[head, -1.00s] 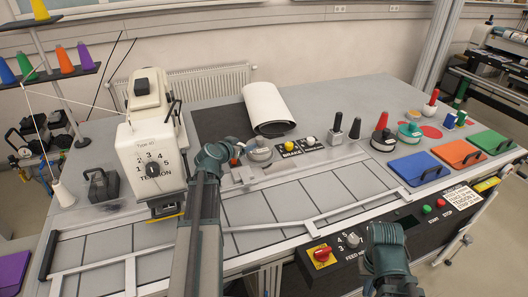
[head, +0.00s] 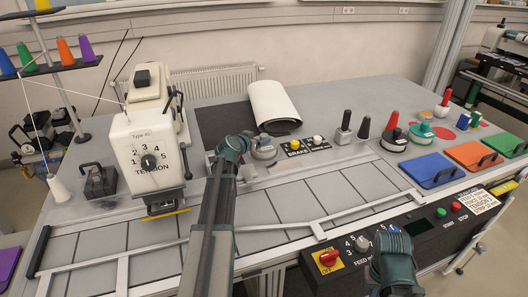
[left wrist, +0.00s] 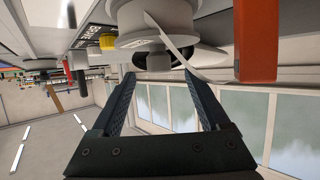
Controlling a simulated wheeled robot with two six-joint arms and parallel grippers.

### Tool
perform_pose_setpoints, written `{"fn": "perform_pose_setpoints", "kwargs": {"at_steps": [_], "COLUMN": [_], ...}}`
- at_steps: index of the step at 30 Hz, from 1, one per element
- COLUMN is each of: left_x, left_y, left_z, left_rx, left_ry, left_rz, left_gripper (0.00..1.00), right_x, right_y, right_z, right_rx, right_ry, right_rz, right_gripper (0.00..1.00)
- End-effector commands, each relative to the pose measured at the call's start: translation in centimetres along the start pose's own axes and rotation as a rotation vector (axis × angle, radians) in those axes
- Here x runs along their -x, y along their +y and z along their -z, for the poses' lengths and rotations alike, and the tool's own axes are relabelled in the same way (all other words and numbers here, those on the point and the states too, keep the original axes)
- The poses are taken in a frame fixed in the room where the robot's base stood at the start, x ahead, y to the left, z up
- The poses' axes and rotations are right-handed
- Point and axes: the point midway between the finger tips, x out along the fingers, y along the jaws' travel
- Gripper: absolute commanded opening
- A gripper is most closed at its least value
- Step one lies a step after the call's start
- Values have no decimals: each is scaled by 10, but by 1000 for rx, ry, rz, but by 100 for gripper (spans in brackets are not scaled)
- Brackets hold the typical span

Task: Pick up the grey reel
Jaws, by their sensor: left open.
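The grey reel (head: 264,150) lies on the table in the head view, left of the brake panel. In the left wrist view the pale grey reel (left wrist: 155,18) fills the top middle, with a dark round hub and a thin pale strip hanging from it. My left gripper (left wrist: 160,76) is open, its two dark fingers apart and pointing at the reel. Nothing is between the fingers. In the head view my left wrist is just left of the reel and its fingers are hard to make out. My right arm shows at lower right, its fingers out of view.
The brake panel (head: 305,146) with a yellow knob stands right of the reel. A white roll (head: 273,105) lies behind it. The tension machine (head: 147,150) stands left. Other reels, cones and coloured lidded trays (head: 428,168) are at right. A pale rail (head: 330,213) crosses the front.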

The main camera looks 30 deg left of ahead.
Motion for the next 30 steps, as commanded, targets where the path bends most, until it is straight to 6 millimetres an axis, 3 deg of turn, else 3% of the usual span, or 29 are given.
{"fn": "perform_pose_setpoints", "kwargs": {"at_steps": [8,18,26,30], "left_x": [-9,-54,-56,-56], "left_y": [0,0,1,1], "left_z": [0,-2,-1,-1], "left_rx": [-1,-1,0,0], "left_ry": [0,0,0,0], "left_rz": [0,0,1,1], "left_gripper": [79,79,79,55], "right_x": [-4,-23,-22,-22], "right_y": [0,-2,-2,-2], "right_z": [0,1,1,1], "right_rx": [0,0,0,0], "right_ry": [0,0,0,0], "right_rz": [0,0,0,0], "right_gripper": [0,0,0,0]}}
